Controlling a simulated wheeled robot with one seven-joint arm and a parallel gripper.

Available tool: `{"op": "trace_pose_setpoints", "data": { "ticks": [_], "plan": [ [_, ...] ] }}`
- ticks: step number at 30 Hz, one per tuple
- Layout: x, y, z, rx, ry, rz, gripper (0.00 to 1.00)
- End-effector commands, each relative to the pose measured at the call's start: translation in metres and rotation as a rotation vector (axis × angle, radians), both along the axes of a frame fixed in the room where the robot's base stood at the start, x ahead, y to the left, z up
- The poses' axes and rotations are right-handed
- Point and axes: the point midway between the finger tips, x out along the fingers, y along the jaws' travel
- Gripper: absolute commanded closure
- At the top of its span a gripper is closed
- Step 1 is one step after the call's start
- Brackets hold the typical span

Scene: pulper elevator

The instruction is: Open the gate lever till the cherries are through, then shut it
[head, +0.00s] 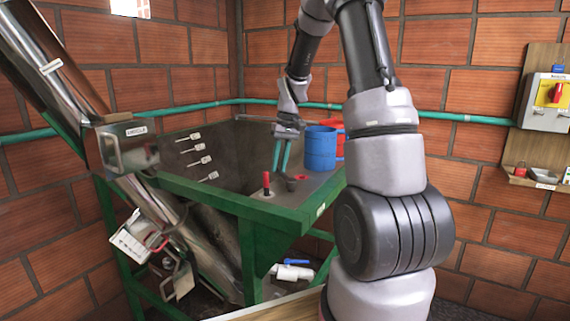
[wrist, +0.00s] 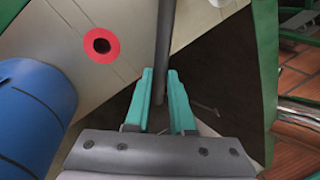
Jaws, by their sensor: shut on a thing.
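My gripper (head: 279,172) is over the right part of the green-framed tank (head: 245,205), its teal fingers pointing down. In the wrist view the fingers (wrist: 161,98) are closed around a dark grey bar (wrist: 162,45). I cannot tell for sure whether this bar is the gate lever. A small upright red handle (head: 266,180) stands on the tank's front ledge, left of the fingers. A red ring with a dark hole (wrist: 101,45) is in the pale plate beside the bar. I see no cherries; the tank's inside is dark and partly hidden.
A blue mug-like container (head: 321,148) stands right of my gripper, with a red one (head: 331,124) behind. It is close on the left in the wrist view (wrist: 32,115). A steel chute (head: 50,62) slopes down at left. A switch box (head: 548,102) is on the right wall.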

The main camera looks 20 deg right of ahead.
Motion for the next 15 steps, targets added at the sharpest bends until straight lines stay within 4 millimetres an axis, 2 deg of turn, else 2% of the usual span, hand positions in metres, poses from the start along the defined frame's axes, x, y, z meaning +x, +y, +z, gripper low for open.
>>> {"op": "trace_pose_setpoints", "data": {
  "ticks": [15],
  "plan": [
    [0.0005, 0.0074, 0.0007, 0.000, -0.002, 0.065, 1.00]
  ]
}}
